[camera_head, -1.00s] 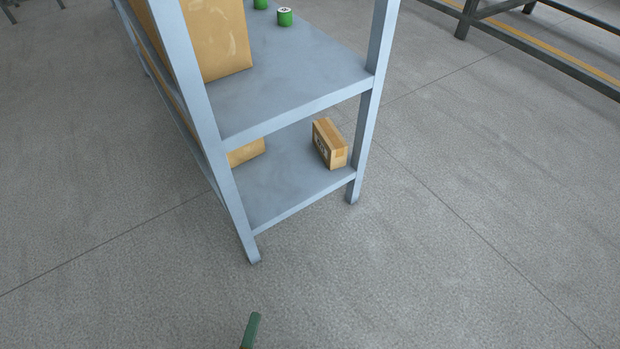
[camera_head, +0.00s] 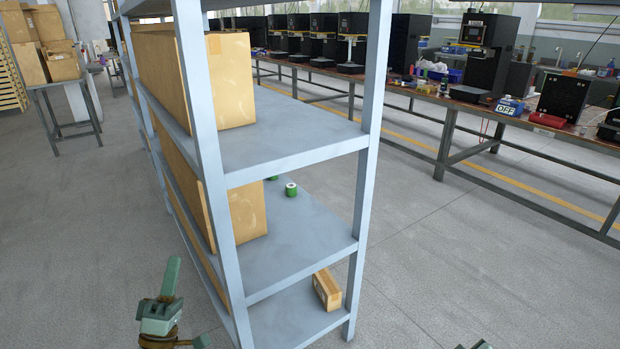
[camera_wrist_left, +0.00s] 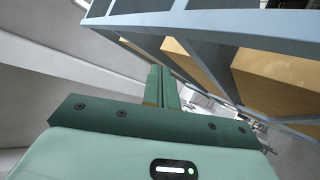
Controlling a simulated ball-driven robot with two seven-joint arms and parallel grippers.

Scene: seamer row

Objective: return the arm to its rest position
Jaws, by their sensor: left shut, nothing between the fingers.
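My left gripper (camera_head: 172,268) is at the lower left of the head view, in front of the near left post of the shelf rack and to its left. Its green fingers are together and hold nothing. The closed fingers also show in the left wrist view (camera_wrist_left: 161,85), with the rack's frame and cartons beyond them. A small green piece at the bottom edge of the head view, right of the middle, seems to belong to my right gripper (camera_head: 479,346). Most of it is cut off, so its jaws cannot be judged.
The blue-grey shelf rack (camera_head: 290,148) stands close ahead, with large cartons (camera_head: 232,80), a small carton (camera_head: 327,289) and green-sided rolls (camera_head: 291,190). A long workbench (camera_head: 430,95) with black machines runs behind at right. Grey floor is open on both sides.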

